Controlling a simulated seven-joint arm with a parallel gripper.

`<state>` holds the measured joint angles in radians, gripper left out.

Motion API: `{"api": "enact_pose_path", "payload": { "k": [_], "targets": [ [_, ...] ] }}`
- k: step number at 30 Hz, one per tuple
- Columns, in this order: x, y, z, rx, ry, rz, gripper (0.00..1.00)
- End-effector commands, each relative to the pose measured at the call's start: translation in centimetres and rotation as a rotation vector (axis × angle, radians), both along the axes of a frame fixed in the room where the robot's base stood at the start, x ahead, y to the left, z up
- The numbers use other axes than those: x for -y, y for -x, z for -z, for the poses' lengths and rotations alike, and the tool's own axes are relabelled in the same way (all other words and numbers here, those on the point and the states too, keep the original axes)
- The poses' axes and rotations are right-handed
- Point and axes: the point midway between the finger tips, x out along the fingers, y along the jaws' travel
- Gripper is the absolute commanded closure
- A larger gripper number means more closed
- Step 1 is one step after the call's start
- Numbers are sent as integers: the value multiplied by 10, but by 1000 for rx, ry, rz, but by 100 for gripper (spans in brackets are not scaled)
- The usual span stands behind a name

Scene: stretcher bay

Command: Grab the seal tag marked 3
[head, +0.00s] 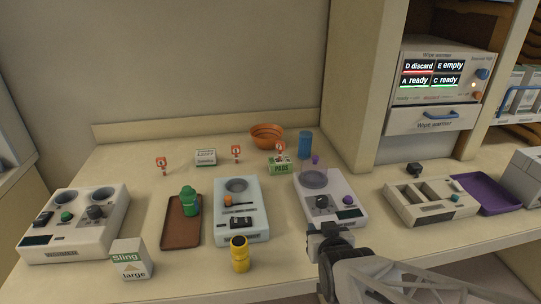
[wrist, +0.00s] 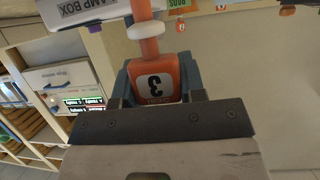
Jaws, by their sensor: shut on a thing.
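An orange-red seal tag (wrist: 155,82) with a white face marked 3, upside down in the wrist view, sits between the two fingers of my gripper (wrist: 157,92). The fingers are shut on its block-shaped body, and its stem with a white collar runs toward the top edge. In the head view my gripper (head: 326,236) is low and right of centre, in front of the right-hand device; the held tag cannot be made out there. Other small red-and-white tags stand at the back: a left one (head: 161,164), a middle one (head: 236,152) and a right one (head: 280,149). Their marks are too small to read.
A white device with a clear dish (head: 335,207) stands just behind my gripper. Left of it are a yellow bottle (head: 240,256), a pale blue device (head: 253,220) and a brown tray (head: 175,236). A grey slotted unit (head: 430,207) and a purple tray (head: 485,193) stand right.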

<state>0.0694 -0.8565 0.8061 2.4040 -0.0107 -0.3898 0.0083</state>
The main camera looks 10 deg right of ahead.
Motion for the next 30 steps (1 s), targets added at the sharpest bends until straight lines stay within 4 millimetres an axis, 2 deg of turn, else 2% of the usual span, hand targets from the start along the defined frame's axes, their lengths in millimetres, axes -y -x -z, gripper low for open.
{"api": "enact_pose_path", "payload": {
  "k": [11,22,30],
  "targets": [
    [-4,62,-6,3,0,0,85],
    [-6,87,-8,3,1,0,85],
    [-6,98,-10,3,0,-1,85]
  ]
}}
